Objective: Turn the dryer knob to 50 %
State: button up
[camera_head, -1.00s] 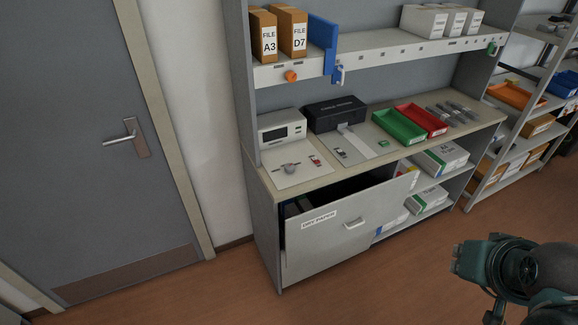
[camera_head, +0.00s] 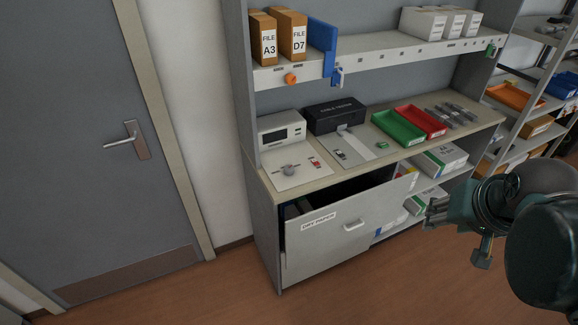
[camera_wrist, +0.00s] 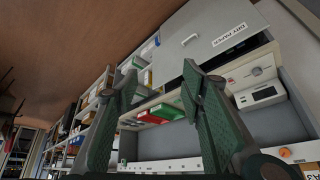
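A grey knob (camera_head: 290,169) sits on a pale panel (camera_head: 300,180) on the worktop, in front of a white box with a dark display (camera_head: 282,130). The knob also shows small in the wrist view (camera_wrist: 257,71); its setting is too small to read. I cannot tell from any label whether it is the dryer's. An orange knob (camera_head: 290,78) is on the shelf edge above. My gripper (camera_head: 437,212) is in front of the cabinet's right part, well right of both knobs. In the wrist view its two fingers (camera_wrist: 161,80) are apart with nothing between them.
A labelled drawer (camera_head: 345,235) juts out below the worktop. A black box (camera_head: 335,113), a green tray (camera_head: 398,127) and a red tray (camera_head: 422,120) stand on the worktop. The shelf (camera_head: 375,60) overhangs it. The floor in front is clear.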

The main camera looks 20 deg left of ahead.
jog(key=w+a+r+g+p, duration=0.2)
jog(key=w+a+r, duration=0.2)
jog(key=w+a, duration=0.75)
jog(key=m+g+p, duration=0.1)
jog(key=g+p, duration=0.3)
send_over(289, 168)
jog(key=shift+h, duration=0.3)
jog(key=f, duration=2.1)
jog(key=shift+d+f, duration=0.25)
jog(key=shift+f, duration=0.1)
jog(key=shift+a+f, duration=0.3)
jog(key=shift+f, duration=0.1)
jog(key=shift+f+p, duration=0.35)
jog(key=shift+f, duration=3.45)
